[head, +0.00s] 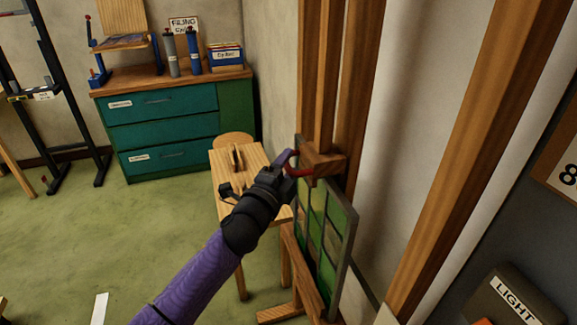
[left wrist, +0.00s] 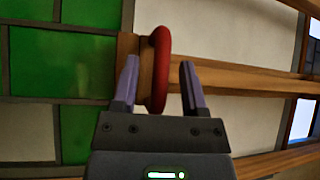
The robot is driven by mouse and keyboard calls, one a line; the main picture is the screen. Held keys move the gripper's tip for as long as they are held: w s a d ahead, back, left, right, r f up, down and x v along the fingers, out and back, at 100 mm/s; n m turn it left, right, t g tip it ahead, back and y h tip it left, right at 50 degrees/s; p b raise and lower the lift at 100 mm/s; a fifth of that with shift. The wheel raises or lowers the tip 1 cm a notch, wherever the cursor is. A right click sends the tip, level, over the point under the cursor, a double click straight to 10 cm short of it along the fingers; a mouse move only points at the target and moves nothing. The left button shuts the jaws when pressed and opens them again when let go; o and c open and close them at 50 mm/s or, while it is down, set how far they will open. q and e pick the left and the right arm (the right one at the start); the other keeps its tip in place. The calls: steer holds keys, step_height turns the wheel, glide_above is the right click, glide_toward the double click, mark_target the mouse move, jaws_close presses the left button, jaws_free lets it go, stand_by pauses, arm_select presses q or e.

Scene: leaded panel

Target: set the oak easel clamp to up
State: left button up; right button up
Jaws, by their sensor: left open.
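The oak easel (head: 312,60) stands right of centre in the head view. Its clamp is a wooden block (head: 327,160) on the upright, at the top edge of the green leaded panel (head: 325,235). A curved red handle (head: 297,171) sticks out from the block's left side. My left gripper (head: 290,160) is at this handle. In the left wrist view, the open fingers of my left gripper (left wrist: 158,64) stand on either side of the red handle (left wrist: 160,85), apart from each other. Whether either finger touches it, I cannot tell. My right gripper is not in view.
A teal drawer cabinet (head: 165,130) stands at the back wall. A box labelled LIGHT (head: 515,300) is at the lower right. The green floor at left is mostly clear.

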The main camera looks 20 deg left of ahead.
arm_select(q)
steer(key=shift+w+d, duration=0.1)
steer(key=shift+w, duration=0.15)
jaws_close()
stand_by(1.3)
